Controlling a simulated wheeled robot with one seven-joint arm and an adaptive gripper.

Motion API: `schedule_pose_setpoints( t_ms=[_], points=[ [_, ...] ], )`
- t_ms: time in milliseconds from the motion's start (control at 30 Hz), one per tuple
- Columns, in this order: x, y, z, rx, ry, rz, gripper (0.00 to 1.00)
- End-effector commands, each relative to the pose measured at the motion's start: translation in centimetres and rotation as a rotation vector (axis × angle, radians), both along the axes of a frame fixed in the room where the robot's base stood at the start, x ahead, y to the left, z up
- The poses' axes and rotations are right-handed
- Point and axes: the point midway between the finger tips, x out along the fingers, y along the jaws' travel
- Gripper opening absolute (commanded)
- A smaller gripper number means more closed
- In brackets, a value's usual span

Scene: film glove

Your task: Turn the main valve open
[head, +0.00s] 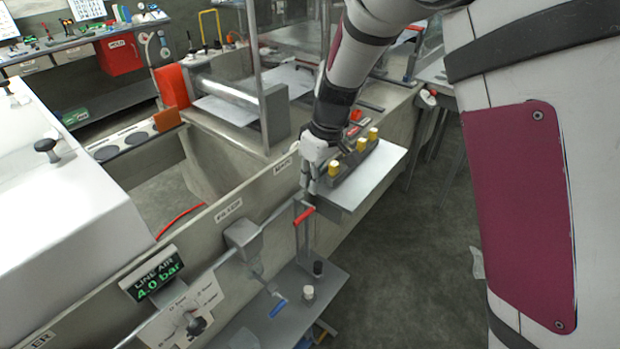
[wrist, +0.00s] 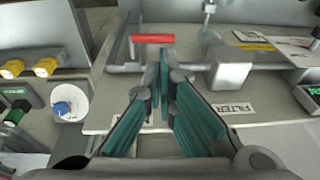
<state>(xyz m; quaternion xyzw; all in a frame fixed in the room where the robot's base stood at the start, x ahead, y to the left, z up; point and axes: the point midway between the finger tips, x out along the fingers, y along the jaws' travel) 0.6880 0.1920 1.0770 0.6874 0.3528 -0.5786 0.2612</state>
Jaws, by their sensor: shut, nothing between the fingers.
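The main valve's red lever (head: 304,215) sits on the pipe along the front of the concrete bench, below the MAIN label (head: 283,165). In the wrist view the red lever (wrist: 152,39) lies crosswise over the grey pipe, just beyond the fingertips. My gripper (head: 311,188) points down just above the lever in the head view. In the wrist view my gripper (wrist: 167,70) has its teal-padded fingers brought together at the tips, with nothing held between them. I cannot tell whether the fingertips touch the lever.
A grey filter box (head: 242,237) is on the pipe left of the lever. A display (head: 152,277) reads LINE AIR 4.0 bar. A blue lever (head: 277,308) is lower down. A block with yellow knobs (head: 355,155) stands on a white shelf near my gripper.

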Motion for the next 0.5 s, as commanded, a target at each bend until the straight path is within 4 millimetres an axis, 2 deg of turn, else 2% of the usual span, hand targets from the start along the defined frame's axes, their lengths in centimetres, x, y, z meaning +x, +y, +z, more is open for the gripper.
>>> schedule_pose_setpoints(
  t_ms=[33, 300, 500],
  points=[
    [-0.1, 0.2, -1.1, -0.003, 0.006, 0.0, 0.0],
    [0.3, 1.1, -6.3, -0.003, 0.005, 0.0, 0.0],
    [0.6, 1.7, -9.1, -0.001, 0.002, -0.001, 0.0]
  ],
)
